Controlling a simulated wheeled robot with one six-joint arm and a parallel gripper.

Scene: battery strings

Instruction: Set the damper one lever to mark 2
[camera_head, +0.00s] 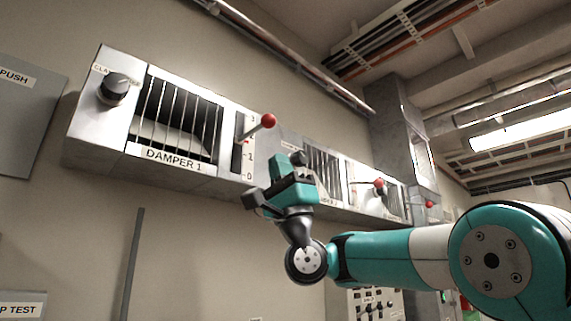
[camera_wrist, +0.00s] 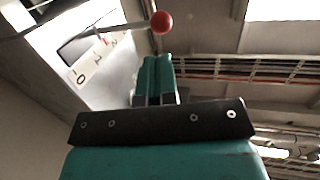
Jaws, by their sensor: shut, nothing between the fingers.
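The damper one lever is a pale rod with a red ball knob (camera_head: 268,121); the knob also shows in the wrist view (camera_wrist: 161,21). The rod sticks out from a dark slot beside a white scale (camera_head: 249,165), right of the DAMPER 1 grille. The rod crosses the upper part of the scale, above the 1; I cannot tell its exact mark. My gripper (camera_head: 288,162) is below and right of the knob, pointing up. Its teal fingers (camera_wrist: 155,72) are shut and empty, apart from the knob in the wrist view.
The DAMPER 1 grille (camera_head: 178,118) and a black dial (camera_head: 114,89) are to the left on the same wall box. Another grille (camera_head: 324,170) and a second red-knobbed lever (camera_head: 379,183) are farther right. A pipe (camera_head: 290,55) runs above.

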